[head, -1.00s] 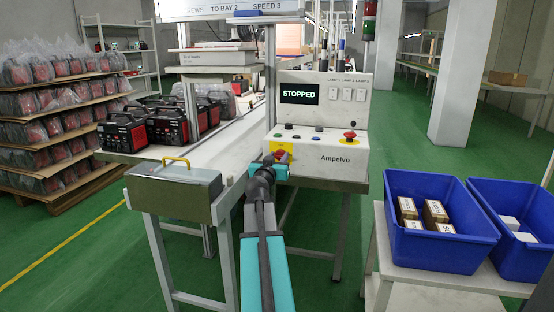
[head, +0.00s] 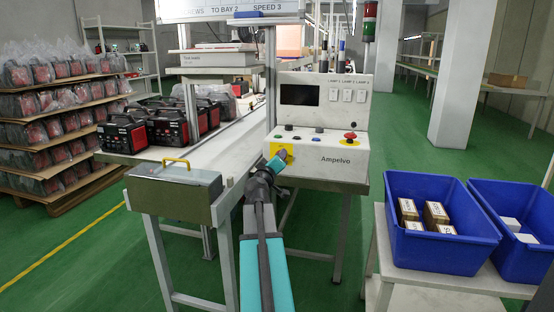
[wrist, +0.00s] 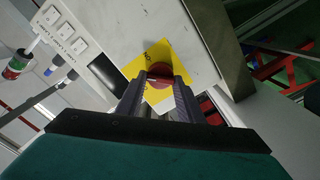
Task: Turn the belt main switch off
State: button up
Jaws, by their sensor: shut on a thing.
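The belt main switch is a red rotary knob (wrist: 158,76) on a yellow plate (wrist: 150,62) in the wrist view. In the head view the yellow plate (head: 288,149) is at the lower left of the white control box (head: 345,152) labelled Ampelvo, and my gripper mostly covers the knob. My gripper (wrist: 159,80) has both fingers shut on the red knob. The wrist looks rolled over to one side in the head view. The box's display (head: 299,95) is dark.
Coloured buttons and a red mushroom button (head: 350,136) sit on the box's sloped face. A green-grey metal box (head: 174,190) with a yellow handle stands left of my arm. Blue bins (head: 440,222) stand at the right.

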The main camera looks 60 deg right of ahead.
jog(key=shift+s+d+n+p, duration=0.1)
jog(key=shift+n+p, duration=0.65)
jog(key=shift+n, duration=1.4)
jog(key=shift+d+n+p, duration=0.1)
jog(key=shift+n+p, duration=0.6)
jog(key=shift+n, duration=1.45)
jog(key=o, duration=1)
jog(key=shift+f, duration=0.1)
jog(key=shift+a, duration=0.2)
